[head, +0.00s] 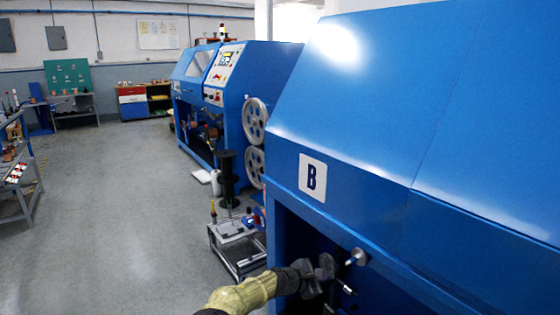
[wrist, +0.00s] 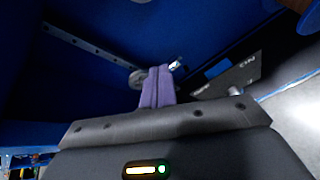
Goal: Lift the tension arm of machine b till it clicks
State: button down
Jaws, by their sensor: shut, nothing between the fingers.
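Machine B (head: 390,120) is the large blue cabinet at right in the head view, with a white "B" plate (head: 312,178) on its front. My gripper (head: 328,264) is at the opening below that plate, beside a silver knob (head: 357,256). In the wrist view my purple fingers (wrist: 157,87) are closed together with nothing between them. A grey round part (wrist: 137,78) and a small shiny metal part (wrist: 176,65) show just beyond the fingertips. I cannot tell for sure which part is the tension arm, or whether the fingers touch it. The machine's dark inside hides much.
A perforated metal rail (wrist: 85,56) and a dark plate with white lettering (wrist: 228,76) are near the gripper. A low metal cart (head: 238,240) stands left of machine B. Another blue machine with grey wheels (head: 255,120) is behind. The grey floor (head: 120,220) at left is clear.

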jog(key=s+d+f+m+g+y, duration=0.1)
jog(key=s+d+m+g+y, duration=0.15)
jog(key=s+d+m, duration=0.35)
jog(key=s+d+f+m+g+y, duration=0.1)
jog(key=s+d+m+g+y, duration=0.2)
jog(key=s, duration=0.5)
jog(key=s+a+r+m+y, duration=0.3)
jog(key=s+a+r+m, duration=0.15)
jog(key=s, duration=0.65)
jog(key=s+a+r+m+y, duration=0.25)
jog(key=s+r+m, duration=0.35)
jog(key=s, duration=0.5)
notch_tip(320, 180, up, 33)
jog(key=p, duration=3.3)
jog(key=shift+w+f, duration=0.15)
jog(key=shift+f, duration=0.05)
jog(key=shift+n+t, duration=0.25)
